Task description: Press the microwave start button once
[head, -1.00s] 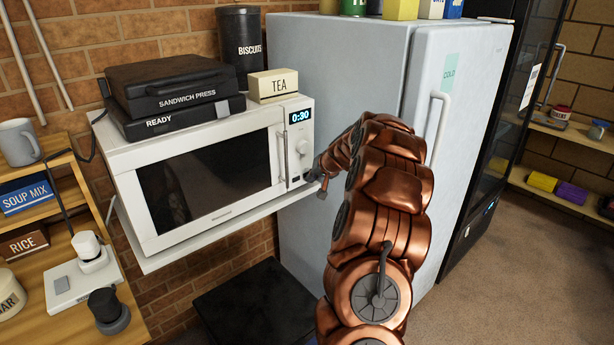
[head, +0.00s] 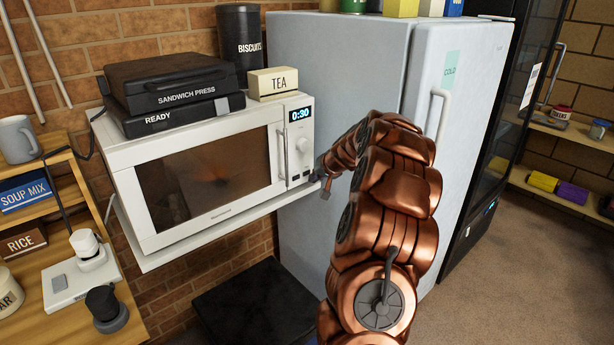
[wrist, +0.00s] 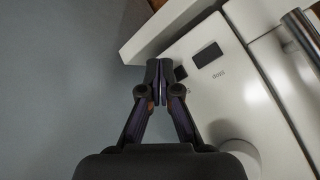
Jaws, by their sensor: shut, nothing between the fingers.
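The white microwave (head: 130,150) stands on a white shelf, with its window lit orange inside and its display (head: 299,115) reading 0:30. My gripper (head: 325,186) is at the lower right corner of its control panel (head: 303,160). In the wrist view my gripper (wrist: 159,72) is shut and empty, its fingertips beside a small dark button (wrist: 180,73) whose label is mostly hidden. Another dark button (wrist: 208,55), with an upside-down "stop" label, is to the right and clear of the fingers. I cannot tell whether the fingertips touch the panel.
A pale fridge (head: 335,80) stands right of the microwave, behind my arm. A sandwich press (head: 170,82), a READY box (head: 175,114) and a TEA box (head: 272,84) sit on top of the microwave. The dial (wrist: 240,155) is near my gripper's right side.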

